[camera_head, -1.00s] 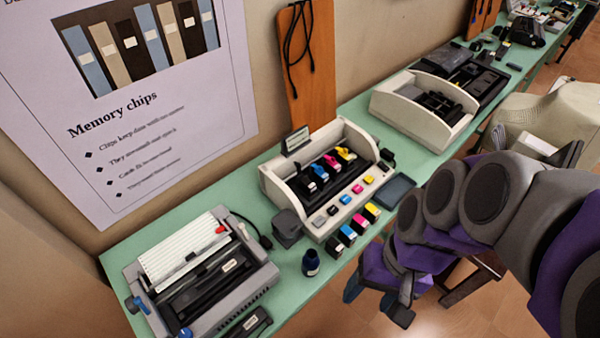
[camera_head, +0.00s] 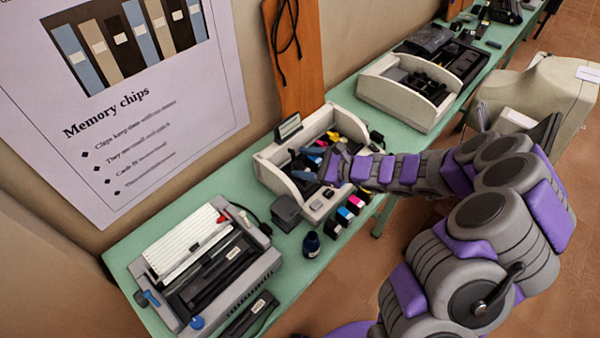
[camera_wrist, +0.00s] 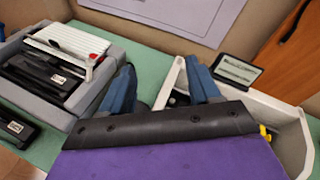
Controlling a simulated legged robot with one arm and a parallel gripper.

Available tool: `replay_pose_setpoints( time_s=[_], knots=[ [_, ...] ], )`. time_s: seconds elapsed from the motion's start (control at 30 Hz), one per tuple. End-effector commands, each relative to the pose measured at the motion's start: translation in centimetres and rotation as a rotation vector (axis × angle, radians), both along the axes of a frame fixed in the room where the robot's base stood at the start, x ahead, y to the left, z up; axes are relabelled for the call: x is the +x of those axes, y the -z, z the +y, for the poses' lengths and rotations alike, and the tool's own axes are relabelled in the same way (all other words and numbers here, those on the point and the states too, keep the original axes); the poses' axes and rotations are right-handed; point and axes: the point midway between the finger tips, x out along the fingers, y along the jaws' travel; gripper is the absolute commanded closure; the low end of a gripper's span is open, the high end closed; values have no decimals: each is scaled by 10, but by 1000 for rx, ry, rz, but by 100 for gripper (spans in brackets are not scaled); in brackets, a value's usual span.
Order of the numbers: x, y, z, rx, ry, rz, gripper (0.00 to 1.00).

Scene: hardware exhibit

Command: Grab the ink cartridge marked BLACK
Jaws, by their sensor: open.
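The printer tray (camera_head: 266,172) is a cream open housing that holds several ink cartridges. My gripper (camera_head: 308,163) is over its left part, with two blue fingers apart. In the wrist view my gripper (camera_wrist: 160,88) is open, its right finger over the tray and its left finger near the tray's left wall. A small dark and pale part (camera_wrist: 178,98) shows beside the right finger; I cannot tell if it is the black cartridge. My arm and fingers hide most of the cartridge row, and no BLACK marking is readable. A yellow cartridge (camera_head: 333,137) shows behind my gripper.
In front of the tray stand small boxes, black (camera_head: 334,229), cyan (camera_head: 345,215) and magenta (camera_head: 355,203), and a dark ink bottle (camera_head: 311,244). A grey printer (camera_head: 205,262) is at left. A small sign (camera_head: 289,127) stands behind the tray. Another cream housing (camera_head: 400,100) is at right.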

Motion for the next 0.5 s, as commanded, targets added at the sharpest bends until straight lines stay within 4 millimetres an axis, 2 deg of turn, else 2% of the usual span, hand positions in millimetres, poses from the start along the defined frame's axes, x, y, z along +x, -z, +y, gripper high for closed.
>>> replay_pose_setpoints(
  time_s=[0.03,0.1,0.2,0.3,0.43,0.5],
  knots=[
    [13,22,-14,18,75,62,38],
    [27,49,-34,38,175,139,38],
    [39,85,-59,56,292,234,38],
    [44,113,-75,63,371,302,38],
    [47,131,-83,66,426,345,38],
    [50,136,-81,63,435,352,38]
  ],
)
